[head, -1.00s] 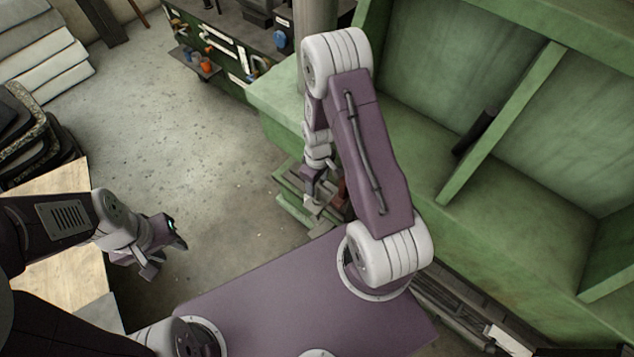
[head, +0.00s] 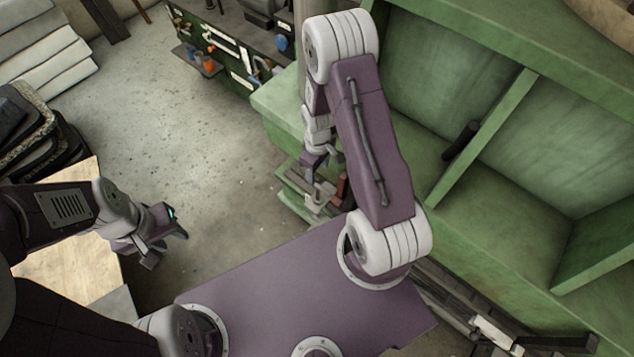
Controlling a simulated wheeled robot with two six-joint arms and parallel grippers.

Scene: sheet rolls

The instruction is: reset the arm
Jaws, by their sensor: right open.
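My left arm comes in from the left edge in the head view. Its gripper (head: 168,249) hangs over the bare floor beside a pale wooden top, with its fingers apart and nothing between them. My right arm rises from my purple base, bends at a raised elbow and reaches down on the far side. Its gripper (head: 317,172) is open and empty, above a low green stand with small metal parts (head: 318,193). The right upper arm partly hides that side, and I cannot tell the height of the gap.
A large green shelf unit (head: 480,203) with dividers stands close to my right arm. A dark roll-like object (head: 461,140) lies in it. Dark stacked sheets (head: 38,140) and a wooden top (head: 75,265) are left. The concrete floor (head: 180,120) between is clear.

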